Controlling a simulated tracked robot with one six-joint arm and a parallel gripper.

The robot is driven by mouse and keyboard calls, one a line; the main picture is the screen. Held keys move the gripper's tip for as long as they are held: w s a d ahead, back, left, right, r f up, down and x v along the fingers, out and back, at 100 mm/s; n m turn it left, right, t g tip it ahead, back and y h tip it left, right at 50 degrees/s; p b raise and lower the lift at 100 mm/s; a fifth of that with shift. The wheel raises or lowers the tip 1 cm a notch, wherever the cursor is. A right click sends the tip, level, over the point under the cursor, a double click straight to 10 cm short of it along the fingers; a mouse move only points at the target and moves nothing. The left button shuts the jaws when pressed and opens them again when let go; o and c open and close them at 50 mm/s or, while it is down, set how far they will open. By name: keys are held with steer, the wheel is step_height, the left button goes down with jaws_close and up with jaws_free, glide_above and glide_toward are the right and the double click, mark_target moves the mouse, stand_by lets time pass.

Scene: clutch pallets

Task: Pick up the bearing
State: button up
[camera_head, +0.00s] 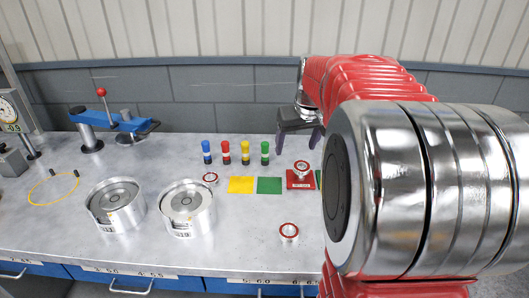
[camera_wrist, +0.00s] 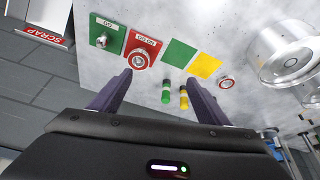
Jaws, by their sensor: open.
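Several ring-shaped bearings with red and silver faces are on the metal bench. One bearing (camera_head: 301,167) sits on the red pad; in the wrist view this bearing (camera_wrist: 138,60) is just beyond the left finger. Another bearing (camera_head: 210,177) lies left of the yellow pad and also shows in the wrist view (camera_wrist: 226,82). A third bearing (camera_head: 289,232) lies alone nearer the front edge. My gripper (camera_head: 298,146) is open and empty, above the back of the bench, its fingers pointing down. In the wrist view the gripper (camera_wrist: 162,78) has its fingers wide apart.
Several coloured cylinders (camera_head: 226,152) stand behind the yellow pad (camera_head: 241,184) and green pad (camera_head: 269,185). Two round metal housings (camera_head: 188,205) stand front left. A blue press (camera_head: 125,125) is at the back left. A small silver part (camera_wrist: 102,40) is on the GO pad (camera_wrist: 108,27).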

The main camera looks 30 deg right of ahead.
steer(key=d+f, duration=0.1)
steer(key=d, duration=0.5)
steer(key=shift+w+f+m, duration=0.15)
steer(key=shift+w+m, duration=0.15)
glide_toward(301, 167)
steer(key=shift+x, duration=1.2)
steer(key=shift+x, duration=2.6)
steer(key=shift+w, duration=0.1)
steer(key=shift+d, duration=0.1)
steer(key=c, duration=1.4)
